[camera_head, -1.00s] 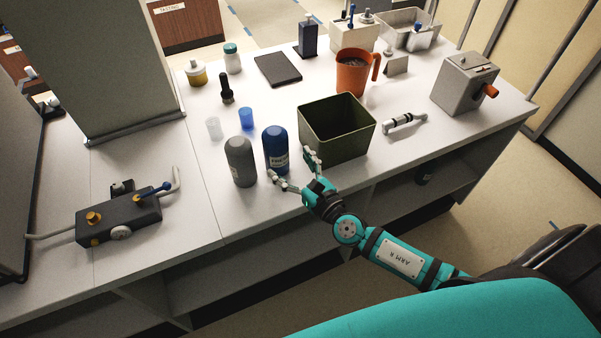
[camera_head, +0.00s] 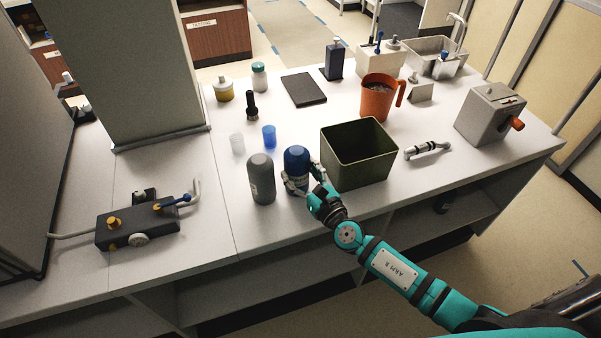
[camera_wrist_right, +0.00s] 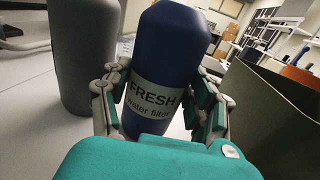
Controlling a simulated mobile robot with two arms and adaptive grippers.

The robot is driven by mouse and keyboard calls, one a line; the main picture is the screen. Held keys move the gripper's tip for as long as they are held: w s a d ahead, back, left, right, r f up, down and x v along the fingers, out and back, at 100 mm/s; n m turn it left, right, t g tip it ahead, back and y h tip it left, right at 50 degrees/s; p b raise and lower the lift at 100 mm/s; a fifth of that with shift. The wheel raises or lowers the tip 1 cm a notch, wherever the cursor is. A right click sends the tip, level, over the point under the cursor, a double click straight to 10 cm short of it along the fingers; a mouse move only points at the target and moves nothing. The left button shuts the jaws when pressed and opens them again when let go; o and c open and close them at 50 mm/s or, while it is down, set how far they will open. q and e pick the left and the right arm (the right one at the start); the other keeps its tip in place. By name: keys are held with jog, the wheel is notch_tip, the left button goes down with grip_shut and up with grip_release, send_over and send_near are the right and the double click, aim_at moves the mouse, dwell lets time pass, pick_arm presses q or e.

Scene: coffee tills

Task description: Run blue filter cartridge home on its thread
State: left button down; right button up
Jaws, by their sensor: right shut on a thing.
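The blue filter cartridge (camera_head: 297,165), labelled "FRESH water filter", stands upright on the counter. It also fills the middle of the right wrist view (camera_wrist_right: 165,62). My right gripper (camera_head: 303,183) is shut on its lower body, one finger on each side, as the right wrist view (camera_wrist_right: 160,105) shows. A grey cartridge (camera_head: 261,178) stands upright just left of the blue one, apart from it. A dark block with brass fittings, a blue lever and a hose (camera_head: 137,226) sits at the left of the counter. I cannot tell where a thread is. My left gripper is not in view.
A dark green open bin (camera_head: 358,172) stands close right of the blue cartridge. A clear cup (camera_head: 237,143) and a blue cup (camera_head: 269,136) are behind. An orange jug (camera_head: 377,98) stands farther back. The counter between block and grey cartridge is clear.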

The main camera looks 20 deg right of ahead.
aim_at(301, 154)
jog(key=shift+r+p, duration=3.45)
jog(key=shift+r, duration=0.35)
jog(key=shift+f, duration=0.1)
